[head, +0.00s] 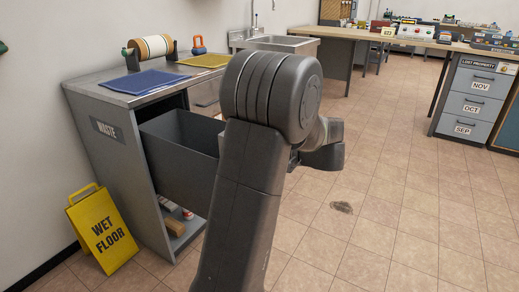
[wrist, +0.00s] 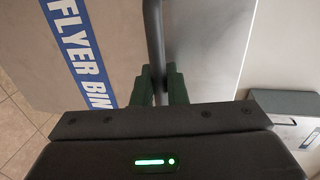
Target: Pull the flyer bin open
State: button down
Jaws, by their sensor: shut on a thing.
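The flyer bin (head: 180,145) is a dark grey box standing well out of the metal cabinet (head: 140,205) in the head view. Its front is hidden there behind my arm. In the wrist view its grey front (wrist: 115,25) carries a blue label reading FLYER BIN (wrist: 82,50). A dark bar handle (wrist: 156,45) runs along that front. My gripper (wrist: 163,85) is shut on the handle, with a dark green finger on each side of it. The fingertips do not show in the head view.
A yellow wet floor sign (head: 103,232) stands left of the cabinet. Blue (head: 145,82) and yellow (head: 205,60) mats lie on the counter, beside a paper roll (head: 152,46). A sink (head: 285,42) is behind. A drawer unit (head: 475,100) stands far right; the tiled floor between is open.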

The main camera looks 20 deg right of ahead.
jog(key=c, duration=1.5)
grip_release()
jog(key=shift+c, duration=0.2)
jog(key=p+v, duration=0.3)
jog(key=v, duration=1)
jog(key=shift+s+d+p, duration=0.2)
jog(key=shift+s+p, duration=0.1)
jog(key=shift+p, duration=0.1)
jog(key=shift+w, duration=0.1)
jog(key=b+x, duration=0.3)
jog(key=x, duration=1)
jog(key=shift+b, duration=0.4)
jog(key=shift+w+a, duration=0.35)
jog(key=shift+w, duration=0.05)
jog(key=shift+f, duration=0.1)
